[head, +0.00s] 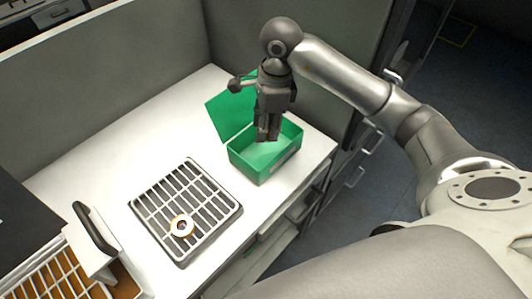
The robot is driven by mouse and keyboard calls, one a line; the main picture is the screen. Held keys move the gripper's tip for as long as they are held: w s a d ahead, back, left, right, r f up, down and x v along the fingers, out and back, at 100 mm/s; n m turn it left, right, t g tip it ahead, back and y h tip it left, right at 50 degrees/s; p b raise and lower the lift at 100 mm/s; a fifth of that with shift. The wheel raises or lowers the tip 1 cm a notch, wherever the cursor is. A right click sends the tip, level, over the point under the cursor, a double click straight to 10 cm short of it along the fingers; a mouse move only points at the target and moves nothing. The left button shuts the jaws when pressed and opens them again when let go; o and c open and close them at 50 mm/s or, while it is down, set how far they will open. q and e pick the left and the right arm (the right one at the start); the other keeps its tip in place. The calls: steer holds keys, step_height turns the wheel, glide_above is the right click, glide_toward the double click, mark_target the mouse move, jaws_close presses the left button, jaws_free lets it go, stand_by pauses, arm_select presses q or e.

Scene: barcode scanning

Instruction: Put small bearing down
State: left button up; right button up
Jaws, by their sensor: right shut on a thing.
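My right gripper (266,139) points down over the open green box (262,167), its fingertips at about the box's opening. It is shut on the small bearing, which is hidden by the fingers. A pale ring-shaped part (182,226) with an orange-brown rim lies on the grey slotted tray (150,213), near its front. My left gripper is not in view.
The green box's lid (229,115) stands open at its back left. A white device with a dark handle (93,228) stands at lower left, by another grid (45,284). Grey partition walls (115,70) border the white worktop (125,150), clear behind the tray.

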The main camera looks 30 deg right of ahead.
steer(key=m, duration=0.2)
steer(key=shift+w+d+f+m, duration=0.25)
steer(key=shift+w+d+m, duration=0.05)
steer(key=shift+w+d, duration=0.1)
steer(key=shift+w+d+f+m, duration=0.1)
steer(key=shift+d+f+m, duration=0.1)
steer(key=shift+m, duration=0.4)
steer(key=p, duration=0.2)
glide_above(267, 155)
steer(key=f, duration=0.5)
steer(key=shift+d+f, duration=0.1)
steer(key=shift+d, duration=0.1)
steer(key=shift+f+p, duration=0.3)
steer(key=shift+f, duration=2.05)
steer(key=shift+f+t, duration=0.15)
steer(key=shift+t, duration=0.15)
steer(key=o, duration=0.8)
steer(key=shift+c, duration=0.2)
